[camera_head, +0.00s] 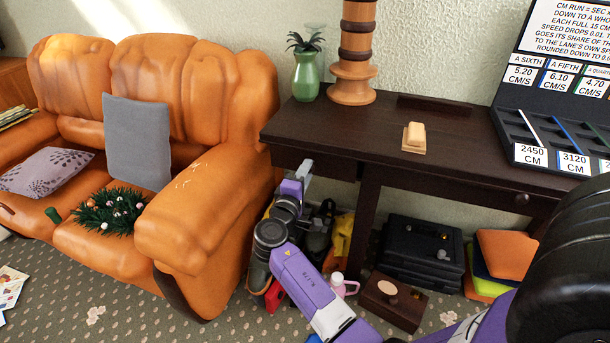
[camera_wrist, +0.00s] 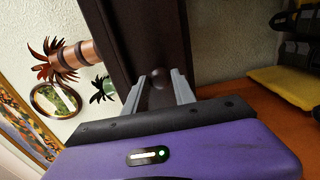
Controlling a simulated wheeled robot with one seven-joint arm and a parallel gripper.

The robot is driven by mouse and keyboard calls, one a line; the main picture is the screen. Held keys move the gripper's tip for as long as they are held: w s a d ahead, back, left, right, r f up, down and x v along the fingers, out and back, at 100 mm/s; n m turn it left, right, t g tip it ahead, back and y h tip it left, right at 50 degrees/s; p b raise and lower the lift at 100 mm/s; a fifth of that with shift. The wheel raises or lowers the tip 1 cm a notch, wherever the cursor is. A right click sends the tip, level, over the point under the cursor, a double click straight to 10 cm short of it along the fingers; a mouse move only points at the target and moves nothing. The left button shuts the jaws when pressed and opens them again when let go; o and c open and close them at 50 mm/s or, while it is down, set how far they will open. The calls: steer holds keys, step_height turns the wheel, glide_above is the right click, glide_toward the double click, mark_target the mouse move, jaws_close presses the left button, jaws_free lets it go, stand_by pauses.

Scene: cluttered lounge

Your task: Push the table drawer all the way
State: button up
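The dark brown table (camera_head: 340,128) stands against the wall, to the right of the orange sofa. My gripper (camera_head: 305,170) is at the front of the table's left end, just below the tabletop edge. In the wrist view my gripper (camera_wrist: 159,77) has its two grey fingers apart. A round dark knob (camera_wrist: 157,81) on the drawer front (camera_wrist: 150,45) shows between the fingertips; I cannot tell whether they touch it. How far this drawer stands out is not clear. Another drawer front with a knob (camera_head: 521,198) is at the table's right.
The orange sofa arm (camera_head: 205,215) is close on the left of my arm. On the table are a green vase (camera_head: 305,78), a wooden lamp base (camera_head: 352,85), a small beige block (camera_head: 414,137) and a black display case (camera_head: 510,125). Black cases (camera_head: 420,250) and a brown box (camera_head: 393,302) sit underneath.

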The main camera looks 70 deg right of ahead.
steer(key=o, duration=0.4)
steer(key=a+p, duration=0.1)
steer(key=a, duration=0.6)
steer(key=shift+s+a, duration=0.35)
steer(key=shift+a, duration=0.05)
